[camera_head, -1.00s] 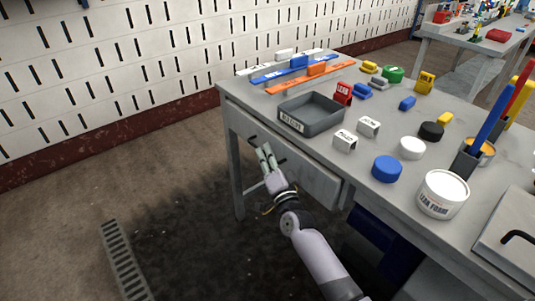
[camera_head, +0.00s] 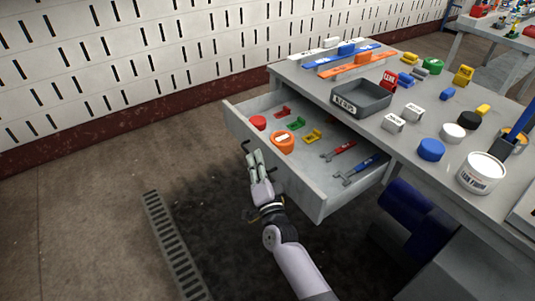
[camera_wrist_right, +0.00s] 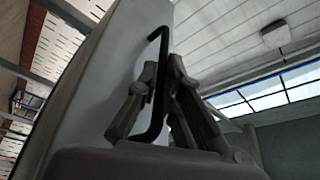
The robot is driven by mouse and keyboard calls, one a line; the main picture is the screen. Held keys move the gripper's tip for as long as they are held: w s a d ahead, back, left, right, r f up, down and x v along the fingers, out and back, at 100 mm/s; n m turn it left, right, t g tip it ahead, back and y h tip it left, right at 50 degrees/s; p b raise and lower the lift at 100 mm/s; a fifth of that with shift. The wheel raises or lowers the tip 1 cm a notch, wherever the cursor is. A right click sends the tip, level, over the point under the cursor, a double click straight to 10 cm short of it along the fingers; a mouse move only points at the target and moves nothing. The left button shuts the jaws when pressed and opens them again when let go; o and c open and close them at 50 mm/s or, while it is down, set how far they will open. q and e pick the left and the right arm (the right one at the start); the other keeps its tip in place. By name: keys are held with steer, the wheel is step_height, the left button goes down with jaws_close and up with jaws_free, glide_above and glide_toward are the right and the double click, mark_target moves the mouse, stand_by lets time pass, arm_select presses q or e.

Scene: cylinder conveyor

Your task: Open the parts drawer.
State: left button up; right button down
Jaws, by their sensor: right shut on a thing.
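The parts drawer (camera_head: 312,198) is a grey drawer under the workbench, pulled well out, with its inside showing in the head view. In it lie a red round part, an orange ring, several small red, green and yellow parts, and red and blue tools. My right gripper (camera_head: 254,157) is at the drawer's front. In the right wrist view its fingers (camera_wrist_right: 160,95) are closed around the black bar handle (camera_wrist_right: 155,110) on the grey drawer front. My left gripper is not in view.
The workbench (camera_head: 310,80) carries a grey tray (camera_head: 362,98), rulers, caps, blocks and a white tub (camera_head: 482,173). A dark blue object (camera_head: 415,212) is under the bench. A floor grate (camera_head: 175,245) lies left of my arm. The floor left of the drawer is clear.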

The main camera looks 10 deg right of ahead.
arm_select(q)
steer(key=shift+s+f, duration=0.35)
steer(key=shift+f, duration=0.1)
arm_select(e)
steer(key=shift+s+a+f, duration=0.15)
steer(key=shift+s+a, duration=0.15)
steer(key=shift+a, duration=0.3)
steer(key=c, duration=2)
jaws_free()
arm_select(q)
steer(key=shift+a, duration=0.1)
arm_select(e)
steer(key=v, duration=1.2)
steer(key=shift+a, duration=0.1)
